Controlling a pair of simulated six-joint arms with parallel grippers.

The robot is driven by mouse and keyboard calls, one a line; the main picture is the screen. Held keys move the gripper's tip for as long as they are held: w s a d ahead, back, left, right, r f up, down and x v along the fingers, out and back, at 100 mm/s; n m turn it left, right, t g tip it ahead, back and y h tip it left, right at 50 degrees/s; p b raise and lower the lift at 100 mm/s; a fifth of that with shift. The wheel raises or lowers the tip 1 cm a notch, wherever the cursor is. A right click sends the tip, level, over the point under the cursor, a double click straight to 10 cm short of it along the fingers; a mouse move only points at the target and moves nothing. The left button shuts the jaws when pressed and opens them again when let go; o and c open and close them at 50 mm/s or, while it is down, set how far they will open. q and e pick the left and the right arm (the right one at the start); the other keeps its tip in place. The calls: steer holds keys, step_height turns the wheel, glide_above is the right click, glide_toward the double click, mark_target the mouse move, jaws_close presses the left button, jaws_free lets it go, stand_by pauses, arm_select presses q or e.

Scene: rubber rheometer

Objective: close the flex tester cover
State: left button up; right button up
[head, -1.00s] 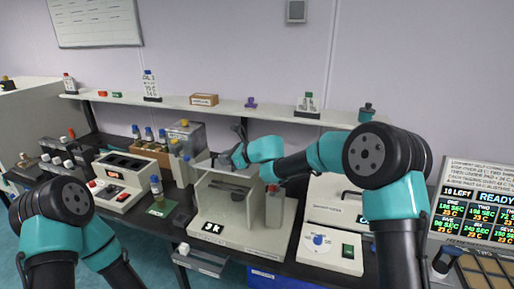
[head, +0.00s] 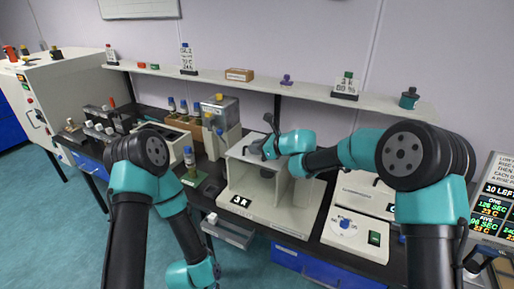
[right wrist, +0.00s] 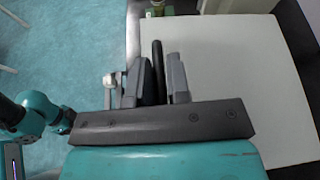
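The flex tester (head: 265,213) is a beige machine marked "3 R" at the middle of the head view. Its cover (head: 246,154) is a pale panel over the top of the box, and the front of the box below it stays visible. The cover fills much of the right wrist view (right wrist: 235,65). My right gripper (head: 266,143) is at the cover's top. In the right wrist view its two fingers (right wrist: 160,82) lie close on either side of a black bar-shaped handle (right wrist: 158,62).
A bench instrument with a blue dial (head: 345,224) stands to the right of the tester. A small drawer-like tray (head: 230,232) sticks out at the bench front. Bottles and a clear-sided device (head: 220,118) stand to the left. A shelf (head: 262,84) runs behind.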

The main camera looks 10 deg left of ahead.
steer(key=o, duration=0.4)
steer(key=shift+c, duration=0.2)
steer(key=shift+d, duration=0.1)
steer(key=v, duration=1.7)
steer(key=shift+d, duration=0.15)
